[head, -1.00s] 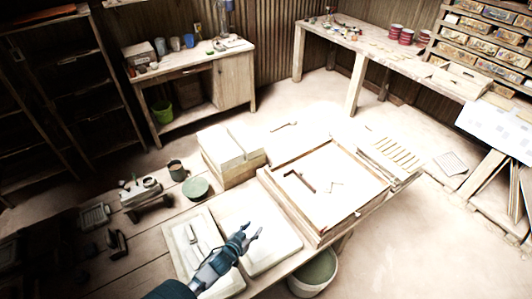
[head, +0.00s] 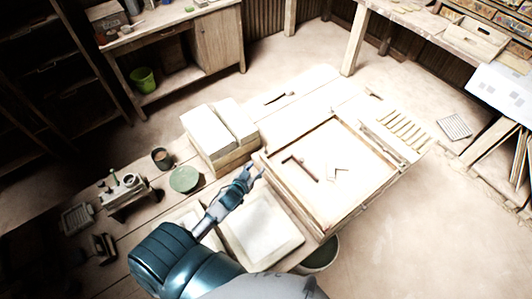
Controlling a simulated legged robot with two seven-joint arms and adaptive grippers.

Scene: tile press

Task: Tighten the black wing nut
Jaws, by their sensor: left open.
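I cannot make out the black wing nut for certain at this size. A square wooden frame (head: 372,208) lies on the workbench, with a dark L-shaped piece (head: 300,166) and a small thin angled piece (head: 337,171) on its pale inner surface. My left gripper (head: 254,173) is open, with nothing visible between its fingers. In the picture it is just left of the frame's near left corner, above the bench. Whether it touches anything there is unclear. My right gripper is not in view.
Pale blocks (head: 208,133) are stacked left of the frame. A pale slab (head: 262,228) lies below my left gripper. A green round dish (head: 184,179), a dark cup (head: 162,158) and a small metal device (head: 125,187) stand at left. A slatted rack (head: 402,132) adjoins the frame. A bucket (head: 322,254) stands below.

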